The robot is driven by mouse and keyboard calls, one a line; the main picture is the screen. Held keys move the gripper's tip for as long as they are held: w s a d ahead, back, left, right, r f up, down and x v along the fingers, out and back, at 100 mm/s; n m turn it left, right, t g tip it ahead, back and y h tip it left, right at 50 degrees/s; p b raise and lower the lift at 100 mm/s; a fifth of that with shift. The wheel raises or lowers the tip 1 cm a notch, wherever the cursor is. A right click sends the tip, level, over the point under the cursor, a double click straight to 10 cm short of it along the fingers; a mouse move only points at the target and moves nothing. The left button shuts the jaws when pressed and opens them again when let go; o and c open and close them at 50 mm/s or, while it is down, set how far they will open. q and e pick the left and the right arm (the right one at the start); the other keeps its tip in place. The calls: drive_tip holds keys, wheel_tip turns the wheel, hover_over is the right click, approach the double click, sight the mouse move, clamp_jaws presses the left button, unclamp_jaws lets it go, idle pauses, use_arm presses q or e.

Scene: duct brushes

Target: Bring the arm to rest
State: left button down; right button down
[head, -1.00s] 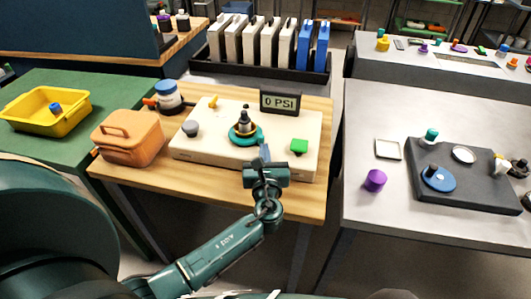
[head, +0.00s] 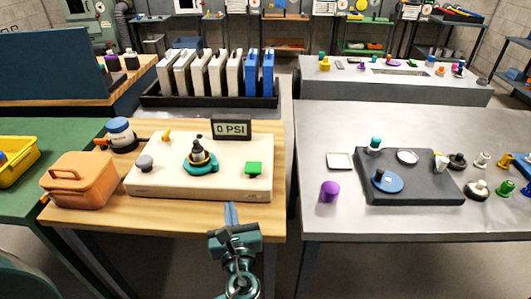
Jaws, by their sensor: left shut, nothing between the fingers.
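My left gripper (head: 231,216) is shut and empty in the head view. It is at the front edge of the wooden table, in front of the cream test panel (head: 150,185), and appears apart from it. The panel carries a teal ring with a black and brass fitting (head: 199,155), a green block (head: 254,168), a grey knob (head: 144,162) and a yellow lever (head: 166,135). A display (head: 232,129) behind it reads 0 PSI. My right gripper is not in view.
The grey table (head: 330,222) at right holds a black tray (head: 420,195) and a purple cylinder (head: 329,191). A gap separates the tables.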

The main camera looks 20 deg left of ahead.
use_arm(q)
drive_tip(key=s+d+f+n+g+h+p, duration=0.2)
drive_tip(key=s+d+f+n+g+h, duration=0.15)
drive_tip(key=s+f+n+h, duration=0.6)
drive_tip(key=s+d+r+n+g+h+p, duration=0.1)
drive_tip(key=s+n, duration=0.5)
drive_tip(key=n, duration=1.1)
drive_tip(key=shift+d+r+n+g+h+p, duration=0.35)
drive_tip(key=shift+d+r+h, duration=0.15)
drive_tip(key=shift+d+h, duration=0.45)
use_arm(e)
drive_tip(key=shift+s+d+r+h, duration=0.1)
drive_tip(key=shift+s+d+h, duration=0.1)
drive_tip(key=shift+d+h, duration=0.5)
